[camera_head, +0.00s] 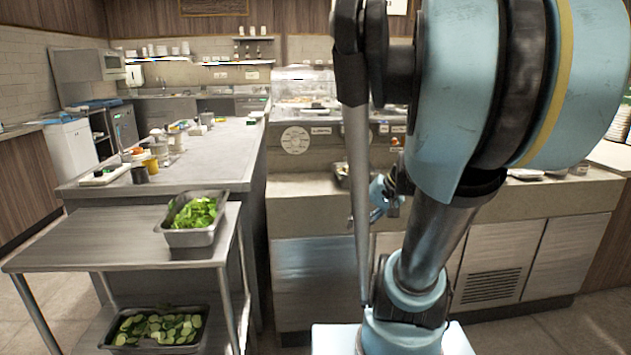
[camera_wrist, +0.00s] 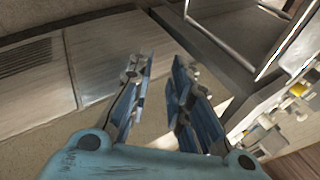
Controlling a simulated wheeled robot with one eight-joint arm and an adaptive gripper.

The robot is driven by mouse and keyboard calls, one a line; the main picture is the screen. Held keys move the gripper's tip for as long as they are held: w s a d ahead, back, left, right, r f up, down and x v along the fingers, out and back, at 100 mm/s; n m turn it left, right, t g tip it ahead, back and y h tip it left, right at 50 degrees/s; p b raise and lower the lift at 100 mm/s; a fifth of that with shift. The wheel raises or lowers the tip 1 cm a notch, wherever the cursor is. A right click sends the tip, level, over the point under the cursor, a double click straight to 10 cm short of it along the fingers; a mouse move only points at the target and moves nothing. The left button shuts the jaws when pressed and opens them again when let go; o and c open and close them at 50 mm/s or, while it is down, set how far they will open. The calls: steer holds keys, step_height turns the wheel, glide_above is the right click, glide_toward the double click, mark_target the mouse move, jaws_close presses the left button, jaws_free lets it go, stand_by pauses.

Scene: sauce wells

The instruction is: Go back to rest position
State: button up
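My gripper (camera_wrist: 160,78) shows in the wrist view with its two blue and grey fingers apart and nothing between them. In the head view my gripper (camera_head: 380,197) is small and partly hidden behind my own arm. It is in front of the serving counter (camera_head: 300,190), and I see nothing held in it. My blue arm fills much of the right half of the head view.
A steel side table (camera_head: 90,240) at left holds a pan of lettuce (camera_head: 195,212). A pan of cucumber slices (camera_head: 160,328) is on its lower shelf. Behind is a long worktable (camera_head: 220,150) with jars and containers. Floor shows at the far left and lower right.

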steer(key=s+d+f+n+h, duration=0.1)
steer(key=s+d+f+h, duration=0.2)
steer(key=s, duration=0.2)
steer(key=s+d+f+n+g+h, duration=0.1)
steer(key=s+d+f+h, duration=0.2)
steer(key=s, duration=0.2)
steer(key=shift+d, duration=0.2)
